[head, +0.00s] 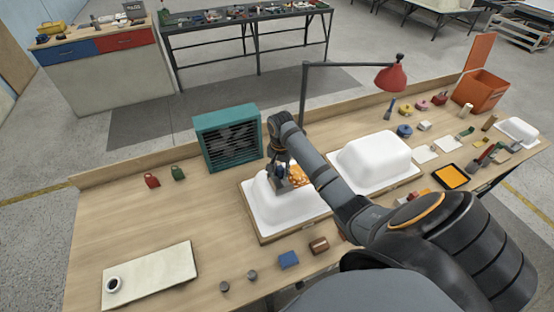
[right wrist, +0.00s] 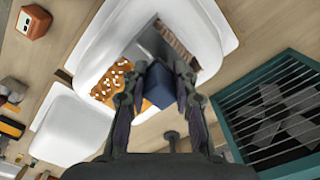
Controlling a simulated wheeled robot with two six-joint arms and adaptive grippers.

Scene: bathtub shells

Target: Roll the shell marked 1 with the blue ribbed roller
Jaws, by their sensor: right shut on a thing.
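Two white bathtub shells sit upside down on wooden boards: a left one (head: 262,203) and a right one (head: 372,160). I cannot read a number on either. My right gripper (head: 284,180) is over the left shell, shut on a blue-handled tool (right wrist: 158,88). The tool has a flat grey plate and a brown bristle-like edge; it looks more like a brush than a ribbed roller. An orange patch with white specks (right wrist: 122,80) lies on the shell beside the tool. My left gripper is out of view.
A teal fan box (head: 228,137) stands close behind the left shell. The table's left middle is clear.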

